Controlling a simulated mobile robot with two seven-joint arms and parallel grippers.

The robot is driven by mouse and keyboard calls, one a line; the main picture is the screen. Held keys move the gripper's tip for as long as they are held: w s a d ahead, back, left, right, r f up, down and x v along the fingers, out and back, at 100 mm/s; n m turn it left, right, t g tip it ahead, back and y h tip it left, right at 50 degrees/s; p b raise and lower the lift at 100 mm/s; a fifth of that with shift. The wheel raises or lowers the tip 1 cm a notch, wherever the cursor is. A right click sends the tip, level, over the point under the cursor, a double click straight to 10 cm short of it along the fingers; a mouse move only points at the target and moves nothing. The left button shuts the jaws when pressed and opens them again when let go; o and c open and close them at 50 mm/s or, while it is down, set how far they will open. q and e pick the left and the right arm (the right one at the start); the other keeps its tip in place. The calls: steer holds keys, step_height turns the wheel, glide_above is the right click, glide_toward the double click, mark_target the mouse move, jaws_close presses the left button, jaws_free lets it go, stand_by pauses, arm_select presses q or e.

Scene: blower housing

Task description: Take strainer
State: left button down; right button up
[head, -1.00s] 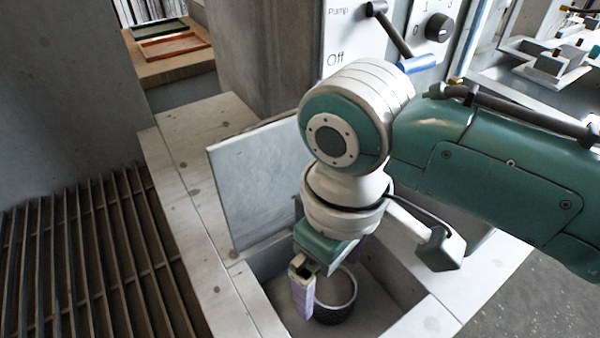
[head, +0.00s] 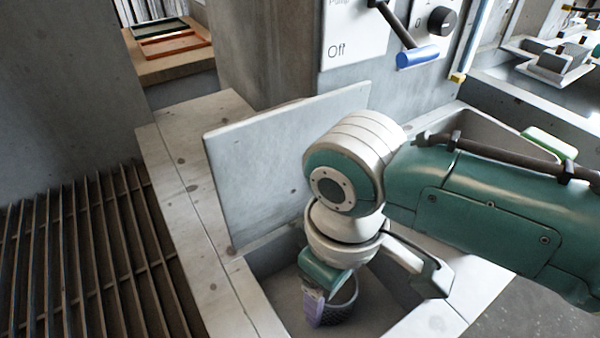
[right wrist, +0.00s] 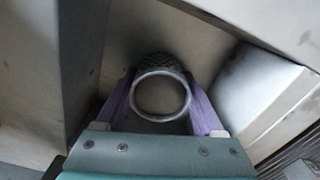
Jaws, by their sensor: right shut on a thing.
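The strainer (head: 344,302) is a dark mesh basket with a pale round rim, inside the square concrete pit (head: 281,313). In the right wrist view the strainer (right wrist: 160,95) sits between the two purple fingers, which press on its sides near the rim. My right gripper (head: 328,308) reaches down into the pit and is shut on the strainer. The right wrist view shows the same gripper (right wrist: 160,100). Whether the strainer still touches the pit floor I cannot tell. My left gripper is not in view.
A grey lid panel (head: 285,165) stands upright along the pit's back edge. Behind it is a control panel (head: 350,35) with a blue-handled lever (head: 417,56) and a black knob (head: 441,19). A slatted grating (head: 90,260) lies left. Orange and green trays (head: 175,45) sit at the back left.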

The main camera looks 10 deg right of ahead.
steer(key=c, duration=0.7)
steer(key=shift+r, duration=0.1)
steer(key=shift+r+p, duration=2.95)
steer(key=shift+r, duration=6.95)
